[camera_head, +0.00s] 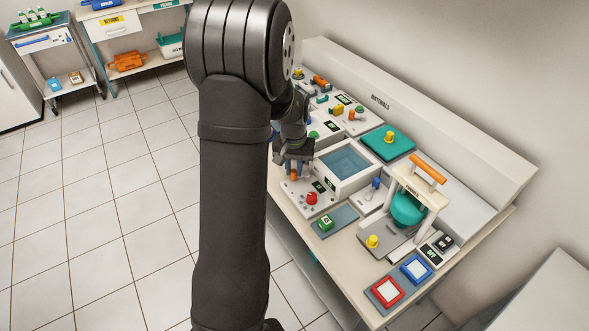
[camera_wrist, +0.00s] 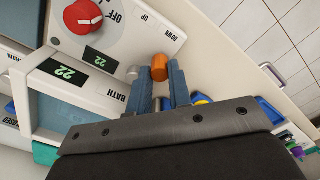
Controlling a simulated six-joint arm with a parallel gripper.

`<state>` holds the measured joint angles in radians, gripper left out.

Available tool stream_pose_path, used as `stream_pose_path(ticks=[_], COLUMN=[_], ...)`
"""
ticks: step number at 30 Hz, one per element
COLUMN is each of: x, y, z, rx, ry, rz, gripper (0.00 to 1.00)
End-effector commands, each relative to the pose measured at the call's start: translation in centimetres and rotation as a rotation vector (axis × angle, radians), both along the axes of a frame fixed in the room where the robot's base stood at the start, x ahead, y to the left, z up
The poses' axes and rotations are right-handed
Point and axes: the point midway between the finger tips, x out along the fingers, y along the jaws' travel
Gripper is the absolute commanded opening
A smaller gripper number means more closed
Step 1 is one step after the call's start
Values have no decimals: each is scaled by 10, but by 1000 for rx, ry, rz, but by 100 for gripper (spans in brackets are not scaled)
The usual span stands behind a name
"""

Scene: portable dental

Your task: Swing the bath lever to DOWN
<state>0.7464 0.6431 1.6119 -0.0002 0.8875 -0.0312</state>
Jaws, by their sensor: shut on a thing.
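The bath lever has an orange grip (camera_wrist: 160,67), which sits between the two blue-grey fingers of my gripper (camera_wrist: 162,82) in the wrist view. The fingers are shut on it. A round grey part (camera_wrist: 133,73) shows just left of it. The panel (camera_wrist: 130,45) carries the words UP and DOWN above the lever, with DOWN further right; I cannot tell which mark the lever points to. In the head view, the orange grip (camera_head: 293,174) shows under my gripper (camera_head: 293,160), left of the bath basin (camera_head: 343,163).
A red knob (camera_wrist: 83,17) marked OFF and a green 22 display (camera_wrist: 101,59) are close to the lever. In the head view, a green block (camera_head: 325,223) and red (camera_head: 386,292) and blue (camera_head: 416,269) framed squares lie toward the front. The floor at left is clear.

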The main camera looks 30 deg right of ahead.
Motion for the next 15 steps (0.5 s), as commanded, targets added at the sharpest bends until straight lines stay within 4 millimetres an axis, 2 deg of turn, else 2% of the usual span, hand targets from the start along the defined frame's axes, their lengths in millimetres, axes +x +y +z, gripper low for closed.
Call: stream_pose_path(ticks=[15], x=[4], y=[-2], z=[1], rx=[-2], ry=[-4], rz=[-87], gripper=[0])
